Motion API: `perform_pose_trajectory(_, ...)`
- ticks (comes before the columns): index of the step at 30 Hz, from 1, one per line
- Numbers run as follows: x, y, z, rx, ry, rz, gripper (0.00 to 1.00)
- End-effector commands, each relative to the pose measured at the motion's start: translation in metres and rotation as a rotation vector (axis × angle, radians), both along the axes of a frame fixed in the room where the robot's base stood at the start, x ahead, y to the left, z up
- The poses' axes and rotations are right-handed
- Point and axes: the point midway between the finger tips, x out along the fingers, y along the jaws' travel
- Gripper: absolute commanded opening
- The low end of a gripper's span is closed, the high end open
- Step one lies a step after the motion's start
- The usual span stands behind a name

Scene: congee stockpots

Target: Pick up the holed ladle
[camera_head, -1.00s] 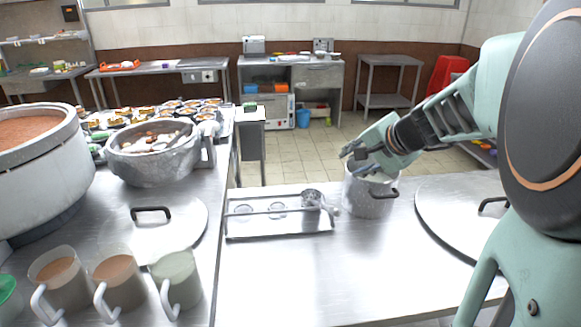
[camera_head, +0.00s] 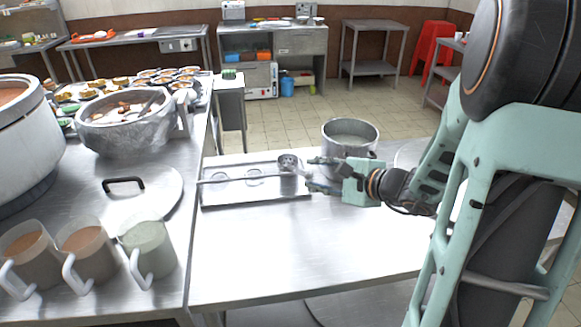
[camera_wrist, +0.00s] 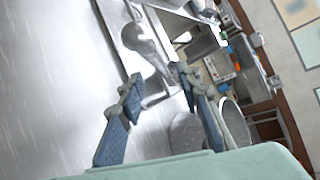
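The holed ladle (camera_head: 289,162) lies at the right end of a metal tray (camera_head: 255,199), its long handle running left across the tray. Its bowl looks speckled; the holes are too small to make out clearly. In the wrist view the ladle (camera_wrist: 141,40) shows ahead, beyond the gap between my fingertips. My gripper (camera_head: 314,174) is open, just right of the tray and the ladle's bowl, with its fingers pointing left at it. In the wrist view the two blue fingers of my gripper (camera_wrist: 156,80) are spread apart with nothing between them.
An open metal pot (camera_head: 350,136) stands right behind my gripper; it is also close to the right finger in the wrist view (camera_wrist: 236,125). A large lid lies right of it, partly behind my arm. Mugs (camera_head: 84,254) stand at the left. The counter's front is clear.

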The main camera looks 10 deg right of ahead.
Motion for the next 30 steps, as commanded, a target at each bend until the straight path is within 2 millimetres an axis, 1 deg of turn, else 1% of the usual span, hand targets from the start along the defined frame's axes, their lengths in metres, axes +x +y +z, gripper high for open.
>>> perform_pose_trajectory(1, 0.004, 0.003, -0.003, 0.0, 0.002, 0.0, 0.32)
perform_pose_trajectory(7, 0.016, 0.012, -0.009, 0.0, 0.002, 0.003, 0.32)
perform_pose_trajectory(12, 0.035, 0.027, -0.018, 0.0, 0.002, 0.002, 0.32)
perform_pose_trajectory(15, 0.044, 0.031, -0.023, -0.001, 0.003, 0.0, 0.32)
perform_pose_trajectory(18, 0.048, 0.033, -0.025, -0.001, 0.002, 0.0, 0.32)
perform_pose_trajectory(24, 0.049, 0.033, -0.025, -0.002, 0.001, -0.001, 0.32)
perform_pose_trajectory(26, 0.049, 0.033, -0.025, -0.002, 0.001, -0.001, 0.26)
perform_pose_trajectory(30, 0.049, 0.033, -0.025, -0.002, 0.001, -0.001, 0.11)
